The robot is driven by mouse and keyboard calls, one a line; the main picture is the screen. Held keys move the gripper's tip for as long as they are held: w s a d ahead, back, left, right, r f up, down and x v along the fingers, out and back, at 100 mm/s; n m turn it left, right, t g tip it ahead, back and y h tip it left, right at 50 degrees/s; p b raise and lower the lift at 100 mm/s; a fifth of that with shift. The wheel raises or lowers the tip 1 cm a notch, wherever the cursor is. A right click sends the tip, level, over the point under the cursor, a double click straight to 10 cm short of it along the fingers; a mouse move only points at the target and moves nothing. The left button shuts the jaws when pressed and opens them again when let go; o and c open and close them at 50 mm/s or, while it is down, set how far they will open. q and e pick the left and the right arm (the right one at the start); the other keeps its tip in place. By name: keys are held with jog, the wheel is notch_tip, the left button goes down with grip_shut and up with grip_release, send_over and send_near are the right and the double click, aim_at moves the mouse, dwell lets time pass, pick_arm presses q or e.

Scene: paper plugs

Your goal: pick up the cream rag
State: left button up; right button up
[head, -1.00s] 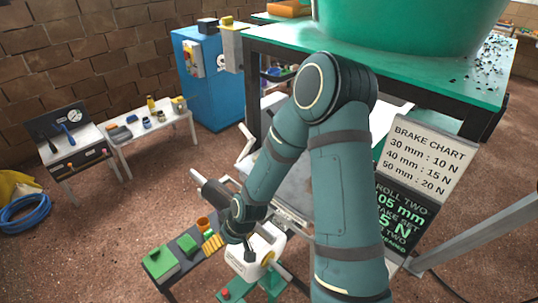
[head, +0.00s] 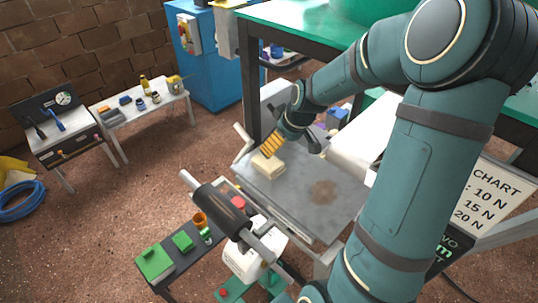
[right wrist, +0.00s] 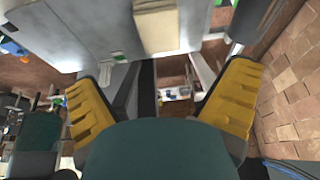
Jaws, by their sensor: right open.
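The cream rag (head: 267,167) is a folded, pale block lying on the grey metal plate (head: 290,205), near its far left corner. My right gripper (head: 269,151), with yellow ribbed fingers, is just above and beside the rag in the head view. In the right wrist view the fingers are spread wide with nothing between the tips (right wrist: 160,85). The cream rag (right wrist: 168,25) shows there at the top, beyond the fingertips. I cannot tell whether a finger touches it. My left gripper is not in view.
A dark roller (head: 222,210) lies along the plate's left side. A narrow bench (head: 186,262) with green blocks and an orange cup stands at the front left. A green-topped table (head: 300,22) rises behind the plate. A brake chart sign (head: 490,195) stands at right.

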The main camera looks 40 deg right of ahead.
send_over(270, 162)
jog(key=s, duration=0.2)
notch_tip(270, 162, down, 6)
jog(key=shift+s+a+f, duration=0.1)
jog(key=shift+f, duration=0.1)
jog(key=shift+x, duration=3.3)
jog(key=c, duration=1.1)
